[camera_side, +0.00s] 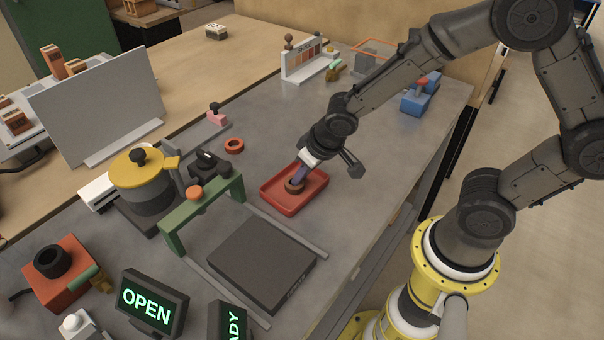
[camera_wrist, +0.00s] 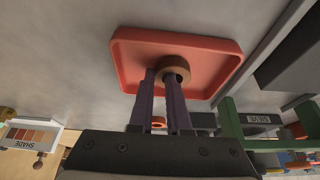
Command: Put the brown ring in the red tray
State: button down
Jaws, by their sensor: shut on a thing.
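The brown ring (camera_side: 292,186) is at the red tray (camera_side: 276,203) in the side view, within its rim. My gripper (camera_side: 298,178) reaches down to it from above. In the wrist view the two purple fingers of my gripper (camera_wrist: 165,84) are shut on the near side of the brown ring (camera_wrist: 179,64), with the hole of the ring facing the camera. The red tray (camera_wrist: 222,60) lies behind the ring. I cannot tell whether the ring touches the tray floor.
An orange-red ring (camera_side: 234,145) lies on the grey table left of the tray. A green arch (camera_side: 204,216) and a dark flat plate (camera_side: 262,262) stand in front. A yellow-lidded pot (camera_side: 147,178) is farther left. The table right of the tray is clear.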

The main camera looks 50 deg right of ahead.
jog(key=shift+f, duration=0.1)
jog(key=c, duration=1.3)
grip_release()
jog(key=shift+f, duration=0.1)
jog(key=o, duration=0.4)
jog(key=shift+o, duration=0.2)
jog(key=v, duration=1.2)
jog(key=s+d+r, duration=0.2)
jog(key=s+r, duration=0.2)
jog(key=s, duration=0.3)
jog(key=s+d+r, duration=0.2)
jog(key=s+r, duration=0.2)
jog(key=s, duration=0.2)
jog(key=shift+s+n+t, duration=0.3)
jog(key=shift+s+t, duration=0.1)
